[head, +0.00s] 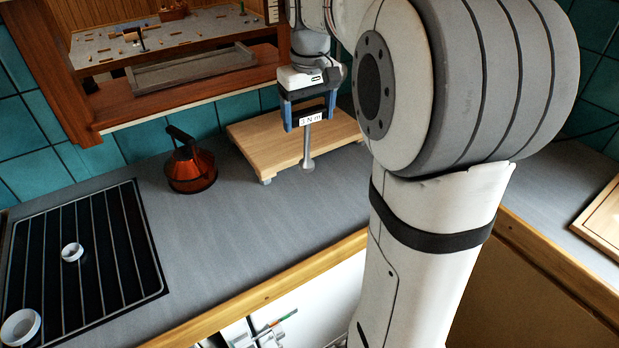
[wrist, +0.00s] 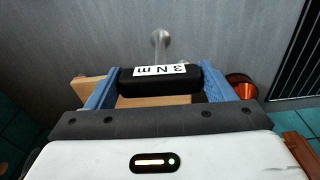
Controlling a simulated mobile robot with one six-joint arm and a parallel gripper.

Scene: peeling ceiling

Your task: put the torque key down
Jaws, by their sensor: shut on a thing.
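The torque key has a black handle (head: 312,108) with a white "3 N m" label and a grey metal shaft (head: 307,147) ending in a round foot. My gripper (head: 308,118) is shut on the handle, with a blue finger at each end. The key hangs upright, shaft down, in front of the wooden board. In the wrist view the handle (wrist: 160,80) lies between the blue fingers, and the shaft (wrist: 159,48) points away towards the grey worktop. I cannot tell whether the foot touches the worktop.
A wooden board (head: 255,134) on short feet stands behind the key. An orange-brown kettle (head: 190,168) stands to the left. A black rack (head: 85,250) with white cups lies further left. A wooden shelf (head: 190,85) hangs above. The grey worktop (head: 270,225) in front is clear.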

